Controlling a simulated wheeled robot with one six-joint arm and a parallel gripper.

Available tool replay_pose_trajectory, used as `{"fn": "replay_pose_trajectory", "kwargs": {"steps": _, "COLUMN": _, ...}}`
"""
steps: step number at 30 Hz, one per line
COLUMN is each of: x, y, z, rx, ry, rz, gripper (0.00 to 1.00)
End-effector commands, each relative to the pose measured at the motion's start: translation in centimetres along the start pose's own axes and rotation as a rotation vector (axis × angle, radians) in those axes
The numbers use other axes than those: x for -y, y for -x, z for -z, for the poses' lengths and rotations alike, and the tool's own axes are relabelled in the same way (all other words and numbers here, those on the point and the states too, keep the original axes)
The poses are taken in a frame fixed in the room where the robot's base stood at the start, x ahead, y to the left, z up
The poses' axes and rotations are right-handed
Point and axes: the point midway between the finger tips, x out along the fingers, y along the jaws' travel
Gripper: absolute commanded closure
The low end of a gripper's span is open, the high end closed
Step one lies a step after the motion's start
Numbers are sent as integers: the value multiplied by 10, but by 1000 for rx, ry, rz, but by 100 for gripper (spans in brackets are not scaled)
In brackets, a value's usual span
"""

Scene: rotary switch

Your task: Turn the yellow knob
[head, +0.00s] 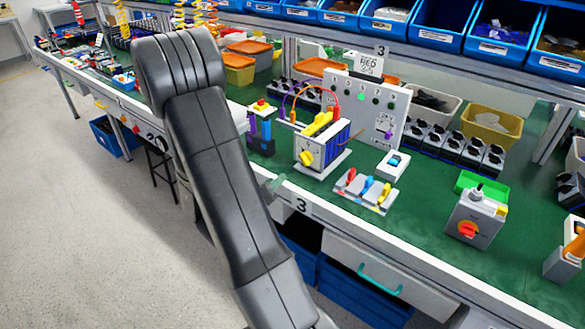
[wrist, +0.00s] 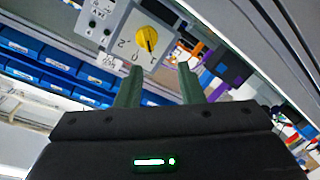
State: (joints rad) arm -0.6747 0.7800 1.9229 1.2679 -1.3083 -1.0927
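The yellow knob (head: 306,157) sits on the front face of a white box with a yellow top and blue side on the green bench. In the wrist view the yellow knob (wrist: 147,39) is on a pale panel with digits around it, just beyond my fingertips and slightly left of the middle between them. My gripper (wrist: 159,67) has its two green fingers apart with nothing between them. In the head view my arm hides most of my gripper; a green finger part (head: 274,183) shows at the bench edge, below and left of the knob.
A plate with red, blue and yellow levers (head: 367,190) lies right of the box. A grey box with a red knob (head: 468,229) stands further right. A purple-and-black device (head: 260,130) stands close on the left. Cables rise behind the yellow top.

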Motion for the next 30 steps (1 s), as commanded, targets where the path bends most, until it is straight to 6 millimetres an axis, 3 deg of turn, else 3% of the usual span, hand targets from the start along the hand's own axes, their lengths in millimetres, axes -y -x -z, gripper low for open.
{"fn": "replay_pose_trajectory", "kwargs": {"steps": 6, "x": 0, "y": 14, "z": -9, "rx": -7, "ry": 98, "rz": -146, "gripper": 65}}
{"fn": "replay_pose_trajectory", "kwargs": {"steps": 11, "x": -3, "y": 9, "z": -9, "rx": -6, "ry": 108, "rz": -166, "gripper": 65}}
{"fn": "replay_pose_trajectory", "kwargs": {"steps": 30, "x": -21, "y": -98, "z": -7, "rx": -6, "ry": 105, "rz": -164, "gripper": 65}}
